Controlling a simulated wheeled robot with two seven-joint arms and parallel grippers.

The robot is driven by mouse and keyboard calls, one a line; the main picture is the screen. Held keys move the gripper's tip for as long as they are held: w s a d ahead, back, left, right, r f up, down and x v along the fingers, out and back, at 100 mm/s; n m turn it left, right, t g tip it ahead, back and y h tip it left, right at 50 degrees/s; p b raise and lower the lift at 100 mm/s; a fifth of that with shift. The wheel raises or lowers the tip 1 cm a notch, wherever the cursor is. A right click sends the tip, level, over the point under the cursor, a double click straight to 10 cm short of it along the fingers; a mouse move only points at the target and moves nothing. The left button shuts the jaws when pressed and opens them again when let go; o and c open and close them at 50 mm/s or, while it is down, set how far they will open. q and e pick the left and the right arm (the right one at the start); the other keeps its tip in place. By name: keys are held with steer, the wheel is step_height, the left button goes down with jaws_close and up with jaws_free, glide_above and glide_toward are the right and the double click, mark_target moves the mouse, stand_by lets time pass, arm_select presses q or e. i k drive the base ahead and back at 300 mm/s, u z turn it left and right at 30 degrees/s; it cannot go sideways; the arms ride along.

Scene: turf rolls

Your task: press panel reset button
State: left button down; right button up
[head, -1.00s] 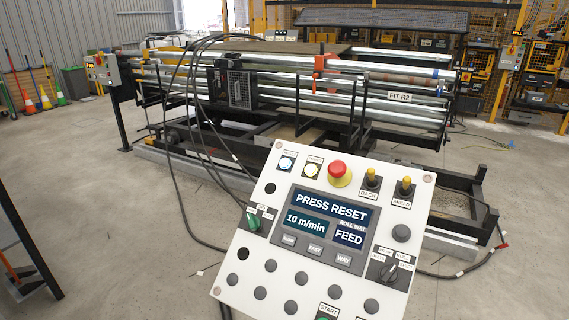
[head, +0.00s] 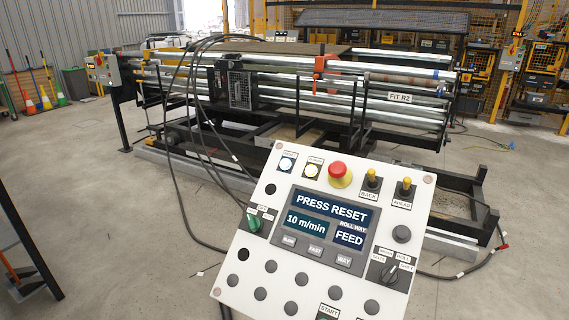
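A white control panel (head: 262,228) stands tilted in the front middle of the head view. Its screen (head: 331,208) reads "PRESS RESET", "10 m/min" and "FEED". A green switch (head: 254,222) is on the left side and a black selector knob (head: 390,273) on the right. Neither of my grippers is in view.
A roller machine (head: 300,100) with metal bars stands behind the panel. Black cables (head: 178,190) hang from it to the floor on the panel's left. A dark frame (head: 28,240) is at the left edge. Concrete floor (head: 120,225) lies open between.

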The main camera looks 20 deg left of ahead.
mark_target(286, 165)
steer(key=k, duration=0.5)
steer(key=u, duration=1.3)
steer(key=i, duration=0.8)
steer(key=z, duration=2)
